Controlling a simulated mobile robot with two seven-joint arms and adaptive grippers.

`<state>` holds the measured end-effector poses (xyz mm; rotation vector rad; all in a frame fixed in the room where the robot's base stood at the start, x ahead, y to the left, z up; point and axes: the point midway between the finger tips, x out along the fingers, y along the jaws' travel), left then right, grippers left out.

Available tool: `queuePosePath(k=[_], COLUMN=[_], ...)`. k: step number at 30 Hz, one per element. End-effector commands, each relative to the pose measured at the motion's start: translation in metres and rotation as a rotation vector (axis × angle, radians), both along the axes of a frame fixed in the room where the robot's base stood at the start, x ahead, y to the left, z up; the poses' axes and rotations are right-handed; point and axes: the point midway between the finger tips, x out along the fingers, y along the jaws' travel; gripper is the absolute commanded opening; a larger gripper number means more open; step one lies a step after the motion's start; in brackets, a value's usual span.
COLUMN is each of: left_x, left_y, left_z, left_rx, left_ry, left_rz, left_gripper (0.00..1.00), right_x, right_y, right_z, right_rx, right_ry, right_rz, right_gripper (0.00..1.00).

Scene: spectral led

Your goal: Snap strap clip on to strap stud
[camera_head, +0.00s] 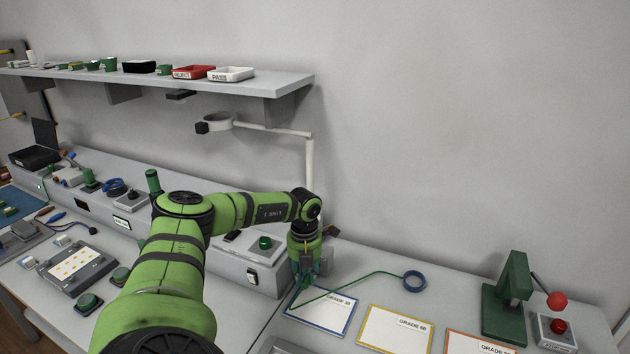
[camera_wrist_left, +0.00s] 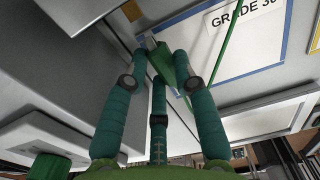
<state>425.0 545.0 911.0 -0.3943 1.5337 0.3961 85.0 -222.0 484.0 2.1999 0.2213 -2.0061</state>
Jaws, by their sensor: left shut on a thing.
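My left gripper (camera_head: 303,283) points down at the right end of the grey console, over the near left of the blue-bordered GRADE card. Its teal fingers are shut on a green clip (camera_wrist_left: 163,62) with a small light metal tip, also seen in the left wrist view. A thin green cord (camera_head: 365,277) runs from the gripper to a blue wristband loop (camera_head: 414,281) lying on the bench. The strap stud cannot be made out for certain. My right gripper is not in view.
The grey console (camera_head: 258,266) stands close on the left of the gripper. GRADE cards with yellow (camera_head: 393,333) and orange (camera_head: 478,344) borders lie to the right. A lamp arm (camera_head: 309,170) rises behind.

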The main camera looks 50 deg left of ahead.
Motion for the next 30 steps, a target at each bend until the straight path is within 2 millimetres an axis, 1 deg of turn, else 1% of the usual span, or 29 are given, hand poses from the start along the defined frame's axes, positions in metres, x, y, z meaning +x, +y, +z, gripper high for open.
queuePosePath(k=[5,24,30], left_x=[0.0,0.019,0.022], left_y=[0.0,0.01,0.012], left_z=[0.001,-0.001,0.0], left_rx=[0.0,0.001,0.001], left_ry=[0.0,-0.002,0.0], left_rz=[0.0,-0.001,0.0], left_gripper=[0.0,0.0,0.0], right_x=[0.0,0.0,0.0], right_y=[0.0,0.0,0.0], right_z=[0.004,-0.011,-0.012], right_rx=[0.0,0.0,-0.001], right_ry=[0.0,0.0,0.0], right_rz=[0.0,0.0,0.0], right_gripper=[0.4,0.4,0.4])
